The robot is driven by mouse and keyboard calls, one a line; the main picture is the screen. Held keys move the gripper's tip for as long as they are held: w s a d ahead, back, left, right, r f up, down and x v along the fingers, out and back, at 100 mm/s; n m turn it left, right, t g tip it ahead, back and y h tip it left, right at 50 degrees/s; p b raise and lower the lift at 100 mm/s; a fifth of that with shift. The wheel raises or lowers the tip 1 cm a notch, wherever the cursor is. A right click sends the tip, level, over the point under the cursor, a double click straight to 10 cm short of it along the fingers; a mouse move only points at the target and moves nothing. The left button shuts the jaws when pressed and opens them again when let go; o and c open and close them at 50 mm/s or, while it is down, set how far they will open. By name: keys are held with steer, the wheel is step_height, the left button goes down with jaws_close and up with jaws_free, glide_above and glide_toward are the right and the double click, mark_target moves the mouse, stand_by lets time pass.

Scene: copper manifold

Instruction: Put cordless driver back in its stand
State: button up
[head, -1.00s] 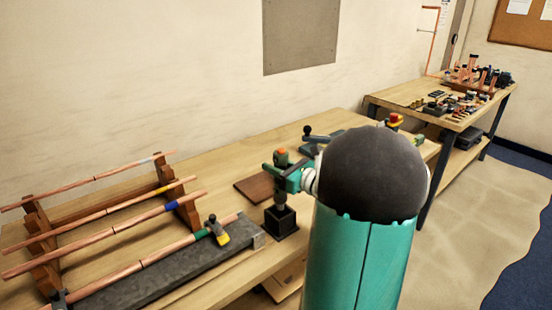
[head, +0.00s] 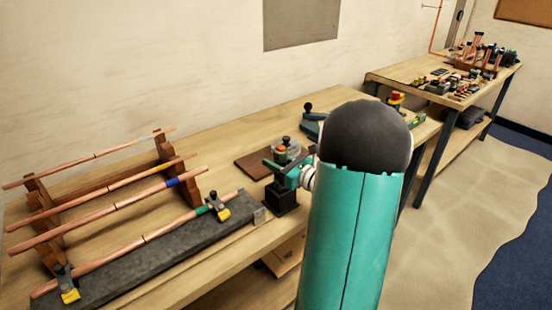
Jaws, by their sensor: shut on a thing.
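My gripper is teal with dark fingers and is shut around the driver's body. The stand (head: 281,198) is a small black square block on the bench, directly below the gripper. The driver's lower end is at the stand's opening and appears to be inside it. The gripper and my arm hide that part, so I cannot tell how deep it sits.
Left on the bench (head: 225,142) is a wooden rack (head: 178,180) with copper pipes. In front lies a grey slab (head: 150,255) with a clamped pipe. A brown board (head: 252,164) lies behind the stand. A second bench (head: 400,75) with copper fittings stands at the back right.

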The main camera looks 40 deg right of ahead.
steer(key=o, duration=1.2)
steer(key=shift+c, duration=0.2)
steer(key=shift+s, duration=0.1)
steer(key=s+d, duration=0.1)
steer(key=s, duration=1.2)
steer(key=shift+s, duration=0.3)
